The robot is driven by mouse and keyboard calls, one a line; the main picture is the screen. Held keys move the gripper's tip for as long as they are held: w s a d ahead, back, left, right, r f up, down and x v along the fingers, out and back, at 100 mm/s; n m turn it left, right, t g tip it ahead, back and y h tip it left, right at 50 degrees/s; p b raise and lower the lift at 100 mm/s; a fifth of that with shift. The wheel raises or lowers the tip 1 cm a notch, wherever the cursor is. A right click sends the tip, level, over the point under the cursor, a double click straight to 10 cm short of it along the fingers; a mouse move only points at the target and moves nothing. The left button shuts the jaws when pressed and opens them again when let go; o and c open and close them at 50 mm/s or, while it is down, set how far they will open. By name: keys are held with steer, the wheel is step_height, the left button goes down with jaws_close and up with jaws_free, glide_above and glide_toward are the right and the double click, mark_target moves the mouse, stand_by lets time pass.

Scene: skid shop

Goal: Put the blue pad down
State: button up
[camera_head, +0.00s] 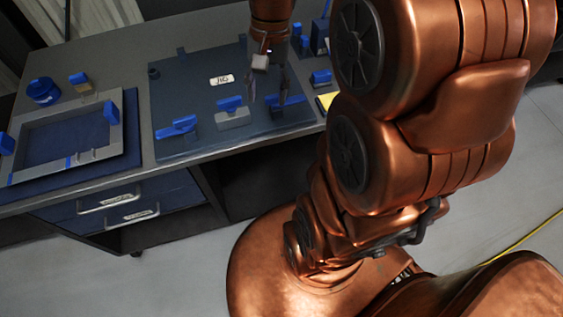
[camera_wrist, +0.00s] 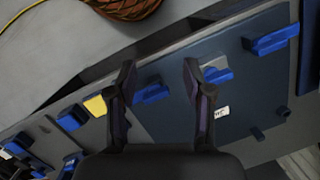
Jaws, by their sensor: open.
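My gripper (camera_head: 267,90) is open above the front part of the dark jig board (camera_head: 195,85), with nothing between its fingers; its spread fingers also show in the wrist view (camera_wrist: 160,72). Three blue pieces stand along the board's front edge: a left one (camera_head: 178,128), a middle one (camera_head: 231,104) on a light grey block, and a right one (camera_head: 287,102) below the fingers. In the wrist view the right blue piece (camera_wrist: 151,93) lies between and beyond the fingers, apart from them. I cannot tell which piece is the blue pad.
A yellow item (camera_head: 327,101) and several blue parts (camera_head: 321,77) are at right.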

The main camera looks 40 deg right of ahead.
steer(key=s+a+f+n+h, duration=0.1)
steer(key=s+a+n, duration=0.2)
steer(key=s, duration=0.4)
steer(key=s+a+f+n+h, duration=0.1)
steer(key=s+a+f+n, duration=0.1)
steer(key=s+a+n, duration=0.2)
steer(key=s+n, duration=0.1)
steer(key=s, duration=0.2)
steer(key=shift+s, duration=0.15)
